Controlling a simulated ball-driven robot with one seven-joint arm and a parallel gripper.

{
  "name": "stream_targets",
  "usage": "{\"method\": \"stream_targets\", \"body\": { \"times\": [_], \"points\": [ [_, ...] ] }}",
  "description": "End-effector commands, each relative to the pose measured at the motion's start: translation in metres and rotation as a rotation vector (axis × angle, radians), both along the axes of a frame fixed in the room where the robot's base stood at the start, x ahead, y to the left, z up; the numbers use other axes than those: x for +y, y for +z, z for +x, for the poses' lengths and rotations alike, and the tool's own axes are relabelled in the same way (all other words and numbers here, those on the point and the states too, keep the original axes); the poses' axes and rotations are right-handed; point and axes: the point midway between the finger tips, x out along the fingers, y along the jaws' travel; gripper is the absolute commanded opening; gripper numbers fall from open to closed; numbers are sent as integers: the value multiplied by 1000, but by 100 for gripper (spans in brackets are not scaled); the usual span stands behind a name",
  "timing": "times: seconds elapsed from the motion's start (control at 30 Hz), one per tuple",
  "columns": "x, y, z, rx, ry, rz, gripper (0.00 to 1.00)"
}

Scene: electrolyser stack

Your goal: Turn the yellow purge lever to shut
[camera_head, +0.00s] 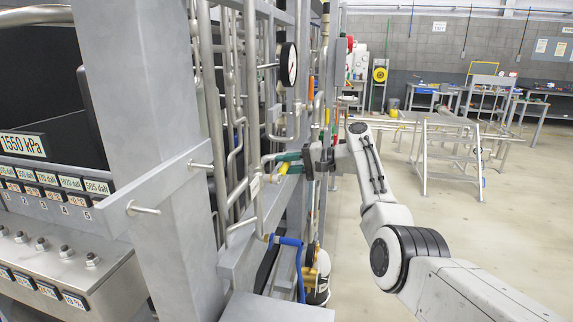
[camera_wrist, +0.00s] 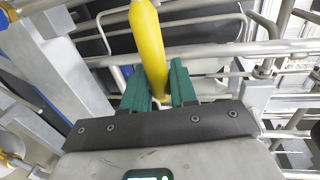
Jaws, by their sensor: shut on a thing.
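The yellow purge lever (camera_wrist: 149,45) runs from the top of the wrist view down between the two green fingers of my gripper (camera_wrist: 159,88). The fingers are shut on it near its lower end. In the head view the lever shows as a small yellow piece (camera_head: 284,168) at the tips of the green fingers of my gripper (camera_head: 287,162), beside the pipework of the stack. The lever's pivot and its valve are hidden or too small to make out.
Steel pipes (camera_head: 232,130) and a round gauge (camera_head: 288,64) stand close to my gripper. A grey frame post (camera_head: 140,120) with a control panel (camera_head: 60,265) is at left. A blue handle (camera_head: 290,241) hangs below. Open floor (camera_head: 500,235) lies at right.

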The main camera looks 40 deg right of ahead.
Motion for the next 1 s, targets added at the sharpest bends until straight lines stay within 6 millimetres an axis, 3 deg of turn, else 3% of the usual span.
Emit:
{"method": "stream_targets", "body": {
  "times": [0.13, 0.17, 0.33, 0.67, 1.0],
  "points": [
    [-1, -2, -1, 5, -4, 3, 0],
    [-1, -2, -1, 5, -4, 3, 29],
    [-1, -2, -1, 4, -3, 2, 45],
    [-4, -1, -4, 1, -1, 0, 45],
    [-40, 8, -49, 0, -5, 0, 45]
  ]
}}
